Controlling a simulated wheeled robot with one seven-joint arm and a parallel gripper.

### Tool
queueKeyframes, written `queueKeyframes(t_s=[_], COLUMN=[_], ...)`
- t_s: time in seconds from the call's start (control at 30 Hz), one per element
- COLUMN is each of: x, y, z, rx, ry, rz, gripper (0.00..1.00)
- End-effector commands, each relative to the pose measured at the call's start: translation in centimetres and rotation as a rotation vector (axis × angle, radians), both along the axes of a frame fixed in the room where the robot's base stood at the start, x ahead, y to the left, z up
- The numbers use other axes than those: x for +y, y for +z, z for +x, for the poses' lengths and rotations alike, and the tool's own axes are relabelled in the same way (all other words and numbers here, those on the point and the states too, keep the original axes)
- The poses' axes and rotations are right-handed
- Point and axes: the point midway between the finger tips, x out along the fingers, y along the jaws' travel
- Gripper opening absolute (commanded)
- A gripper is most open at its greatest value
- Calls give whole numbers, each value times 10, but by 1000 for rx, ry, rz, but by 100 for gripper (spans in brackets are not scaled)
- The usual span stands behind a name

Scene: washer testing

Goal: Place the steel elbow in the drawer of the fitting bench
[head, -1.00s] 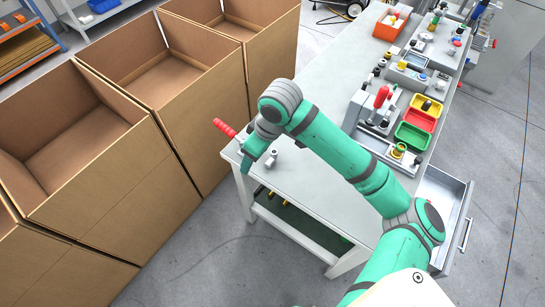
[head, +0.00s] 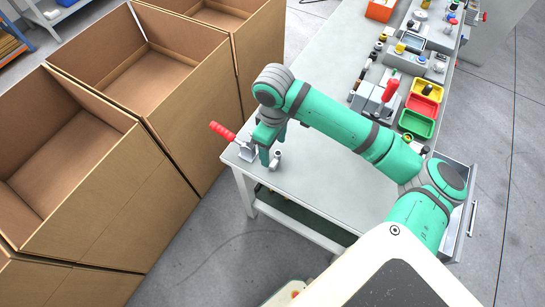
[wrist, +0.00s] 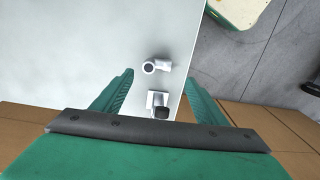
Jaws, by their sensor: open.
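The steel elbow (head: 277,158) is a small grey pipe piece on the near left end of the fitting bench (head: 305,187). It also shows in the wrist view (wrist: 157,66), just beyond and between my fingertips, with its round open end to the left. My gripper (head: 272,150) is open and points down beside the elbow; in the wrist view the gripper (wrist: 159,76) has nothing between its fingers. The drawer (head: 463,222) stands out from the bench's right side, largely hidden by my arm; its inside hardly shows.
A clamp with a red handle (head: 222,131) stands at the bench corner close to my gripper. Large cardboard boxes (head: 185,117) line the left. Yellow, red and green bins (head: 417,123) and fixtures sit along the bench's right side. The bench middle is clear.

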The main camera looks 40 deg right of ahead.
Motion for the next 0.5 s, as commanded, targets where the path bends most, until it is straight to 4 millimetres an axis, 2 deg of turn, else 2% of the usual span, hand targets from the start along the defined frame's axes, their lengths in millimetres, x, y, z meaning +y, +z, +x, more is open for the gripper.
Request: queueKeyframes(t_s=[0.2, 0.5], x=[-9, -1], y=[-16, -53], z=[-5, 5], rx=[0, 1], ry=[-19, -1], rz=[-1, 1], gripper=[66, 66])
